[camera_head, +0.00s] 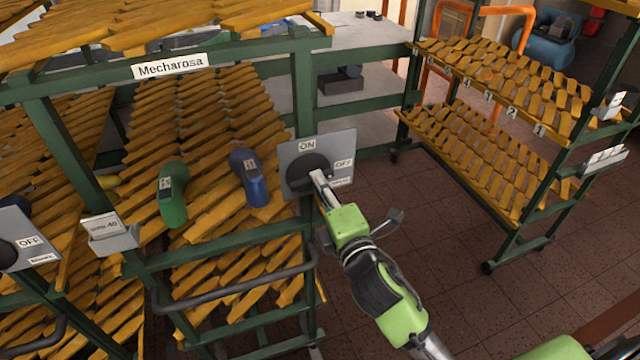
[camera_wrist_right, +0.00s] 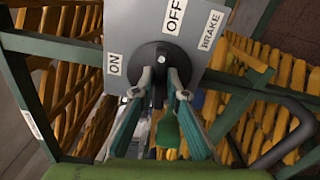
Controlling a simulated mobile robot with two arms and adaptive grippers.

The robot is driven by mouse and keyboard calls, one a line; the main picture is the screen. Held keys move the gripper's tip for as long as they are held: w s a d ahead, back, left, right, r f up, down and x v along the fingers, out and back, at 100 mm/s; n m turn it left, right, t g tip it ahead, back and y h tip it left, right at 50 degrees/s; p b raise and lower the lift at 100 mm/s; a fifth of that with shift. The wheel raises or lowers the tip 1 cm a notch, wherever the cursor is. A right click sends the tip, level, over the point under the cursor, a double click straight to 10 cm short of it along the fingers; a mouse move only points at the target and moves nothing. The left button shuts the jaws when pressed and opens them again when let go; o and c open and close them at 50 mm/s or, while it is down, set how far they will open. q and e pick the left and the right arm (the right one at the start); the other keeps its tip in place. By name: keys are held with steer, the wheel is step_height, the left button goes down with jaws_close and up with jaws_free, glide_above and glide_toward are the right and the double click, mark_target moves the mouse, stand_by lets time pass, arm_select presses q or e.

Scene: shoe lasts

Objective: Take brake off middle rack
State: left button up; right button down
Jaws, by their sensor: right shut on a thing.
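The brake plate (camera_head: 335,148) is a grey square on the post of the middle rack (camera_head: 225,252). It carries an ON label at the top, an OFF label at the right and a BRAKE label below that. Its round black knob (camera_head: 299,166) also shows in the right wrist view (camera_wrist_right: 162,52). My right gripper (camera_head: 319,177) is at the knob, its two fingers closed on the knob's grip, as the right wrist view (camera_wrist_right: 161,82) shows. The fingers partly hide the grip, so I cannot tell which label it points to. My left gripper is out of view.
A green shoe last (camera_head: 173,195) and a blue one (camera_head: 248,178) lie on the middle rack's slats. A dark handle bar (camera_head: 235,287) sticks out in front. Another rack (camera_head: 500,120) stands at the right, with open tiled floor (camera_head: 450,235) between.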

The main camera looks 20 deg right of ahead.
steer(key=shift+m, duration=0.8)
steer(key=c, duration=2)
jaws_free()
steer(key=s, duration=1.2)
steer(key=shift+d, duration=0.3)
steer(key=shift+f, duration=0.1)
